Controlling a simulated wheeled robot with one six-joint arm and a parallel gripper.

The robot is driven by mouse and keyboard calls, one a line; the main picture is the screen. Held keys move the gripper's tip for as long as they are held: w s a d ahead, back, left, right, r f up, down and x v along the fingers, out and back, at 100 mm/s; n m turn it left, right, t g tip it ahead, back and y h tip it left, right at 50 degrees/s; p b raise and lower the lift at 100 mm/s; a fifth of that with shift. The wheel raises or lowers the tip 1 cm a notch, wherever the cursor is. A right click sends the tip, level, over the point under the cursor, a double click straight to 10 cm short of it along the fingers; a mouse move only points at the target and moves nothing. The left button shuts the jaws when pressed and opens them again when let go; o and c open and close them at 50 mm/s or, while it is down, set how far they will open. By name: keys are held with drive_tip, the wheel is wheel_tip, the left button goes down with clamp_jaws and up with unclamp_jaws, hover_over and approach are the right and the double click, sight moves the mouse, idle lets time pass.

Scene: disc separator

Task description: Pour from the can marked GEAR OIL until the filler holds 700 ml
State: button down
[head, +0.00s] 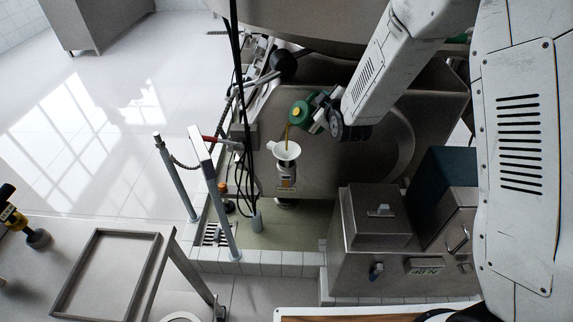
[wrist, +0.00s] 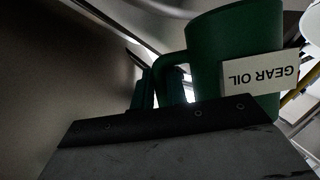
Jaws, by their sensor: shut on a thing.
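A green can (head: 300,115) is tilted above the white filler funnel (head: 285,152). A thin yellow-brown stream of oil (head: 286,134) runs from the can down into the funnel. In the wrist view the can (wrist: 225,55) shows a white label (wrist: 260,73) reading GEAR OIL, upside down. My gripper (head: 318,111) is shut on the can at its handle side. Under the funnel is the filler (head: 286,178), with a pale gauge section; its level is too small to read.
A steel machine body (head: 405,150) stands right of the funnel. Dark cables (head: 243,100) hang just left of it, near upright posts (head: 214,190). A steel box (head: 375,225) stands in front at right. An empty tray (head: 105,270) lies at lower left.

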drive_tip(key=shift+d, duration=0.1)
drive_tip(key=shift+f+m, duration=0.1)
drive_tip(key=shift+m, duration=0.2)
drive_tip(key=shift+w+f+g, duration=0.1)
drive_tip(key=shift+f+g, duration=0.2)
drive_tip(key=shift+f, duration=0.05)
wheel_tip(320, 180, down, 6)
drive_tip(key=m+g+y, duration=0.1)
drive_tip(key=m, duration=0.2)
drive_tip(key=m+g+y, duration=0.1)
drive_tip(key=m+y, duration=0.1)
drive_tip(key=shift+d+m, duration=0.15)
drive_tip(key=shift+m, duration=0.25)
drive_tip(key=shift+r, duration=0.15)
drive_tip(key=shift+r, duration=1.9)
